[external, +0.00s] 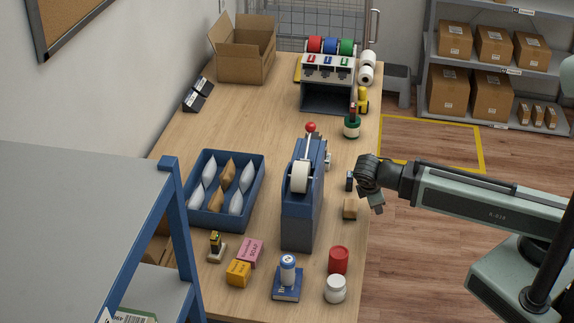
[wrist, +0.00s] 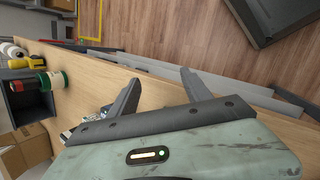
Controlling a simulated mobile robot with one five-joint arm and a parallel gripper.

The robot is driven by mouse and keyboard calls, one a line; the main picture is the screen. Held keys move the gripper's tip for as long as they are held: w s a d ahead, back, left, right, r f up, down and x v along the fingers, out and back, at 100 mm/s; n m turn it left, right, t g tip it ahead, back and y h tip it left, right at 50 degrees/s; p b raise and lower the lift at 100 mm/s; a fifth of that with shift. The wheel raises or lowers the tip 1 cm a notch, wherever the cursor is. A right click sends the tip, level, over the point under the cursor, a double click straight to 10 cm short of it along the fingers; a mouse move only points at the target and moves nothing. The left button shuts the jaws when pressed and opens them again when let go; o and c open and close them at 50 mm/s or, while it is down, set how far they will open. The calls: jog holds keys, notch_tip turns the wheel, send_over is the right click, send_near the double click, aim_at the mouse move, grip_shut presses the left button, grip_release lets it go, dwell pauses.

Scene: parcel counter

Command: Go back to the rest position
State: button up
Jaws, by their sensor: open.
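My gripper (external: 371,207) hangs at the right edge of the wooden counter (external: 192,130), with its jaws pointing down. In the wrist view my gripper (wrist: 160,82) has its two dark fingers spread apart, with nothing between them. The arm reaches in from the right over the floor. A small tan block (external: 350,208) and a small dark item (external: 349,181) stand on the counter just left of the gripper, apart from it as far as I can tell.
A blue dispenser with a white roll (external: 300,176) stands left of the gripper. A red jar (external: 339,259) and white jar (external: 336,289) stand nearer. A green container (external: 352,127) stands farther back and shows in the wrist view (wrist: 55,80). Floor right of the counter (external: 410,255) is open.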

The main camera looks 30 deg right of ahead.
jog(key=w+d+f+m+g+y+b, duration=0.1)
jog(key=d+f+m+g+y+b, duration=0.2)
jog(key=d+m, duration=1)
jog(key=d+f+y, duration=0.2)
jog(key=d+f, duration=0.2)
jog(key=shift+d, duration=0.35)
jog(key=shift+w+f, duration=0.1)
